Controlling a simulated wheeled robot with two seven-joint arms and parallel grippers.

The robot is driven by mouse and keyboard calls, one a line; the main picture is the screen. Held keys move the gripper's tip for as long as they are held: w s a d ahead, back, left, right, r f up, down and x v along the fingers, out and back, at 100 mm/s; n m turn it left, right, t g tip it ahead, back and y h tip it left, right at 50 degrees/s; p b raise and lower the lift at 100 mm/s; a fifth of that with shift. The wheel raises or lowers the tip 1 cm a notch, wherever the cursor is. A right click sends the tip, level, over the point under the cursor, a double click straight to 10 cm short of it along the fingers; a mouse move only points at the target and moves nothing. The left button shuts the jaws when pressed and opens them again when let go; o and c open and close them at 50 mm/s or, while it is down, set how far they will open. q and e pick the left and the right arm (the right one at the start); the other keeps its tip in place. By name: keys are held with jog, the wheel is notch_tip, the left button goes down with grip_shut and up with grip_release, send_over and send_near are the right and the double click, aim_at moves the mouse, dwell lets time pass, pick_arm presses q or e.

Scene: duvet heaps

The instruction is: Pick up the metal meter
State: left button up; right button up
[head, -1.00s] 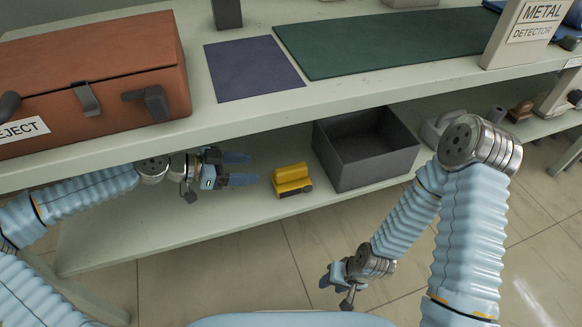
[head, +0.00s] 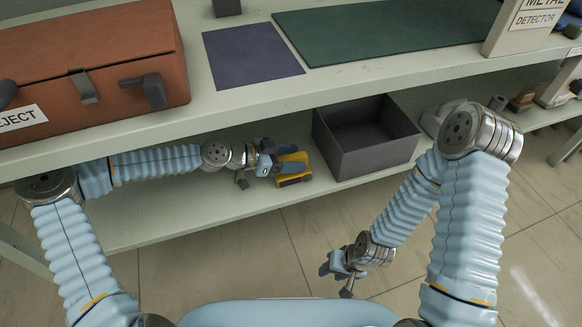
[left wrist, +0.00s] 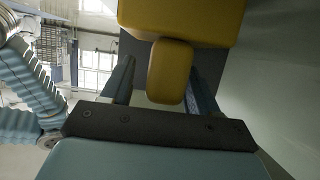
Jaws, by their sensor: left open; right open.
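The yellow meter (head: 298,157) with dark parts sits on the lower shelf, just left of the grey bin. My left gripper (head: 284,158) is open at the meter, its fingers partly hiding it. In the left wrist view, the meter's wide yellow body (left wrist: 180,18) is at the top, and a narrower yellow part (left wrist: 170,72) stands between my two open fingers (left wrist: 163,80), with a gap visible at its left. My right gripper (head: 336,279) is open and empty over the floor, in front of the shelf.
The grey open bin (head: 366,155) stands right of the meter and looks empty. The table top (head: 245,101) overhangs the lower shelf (head: 220,208). On top are a brown case (head: 60,65), a dark blue mat (head: 252,54) and a green mat (head: 390,38).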

pick_arm(q)
jog(key=shift+c, duration=0.4)
grip_shut()
jog(key=shift+r, duration=0.1)
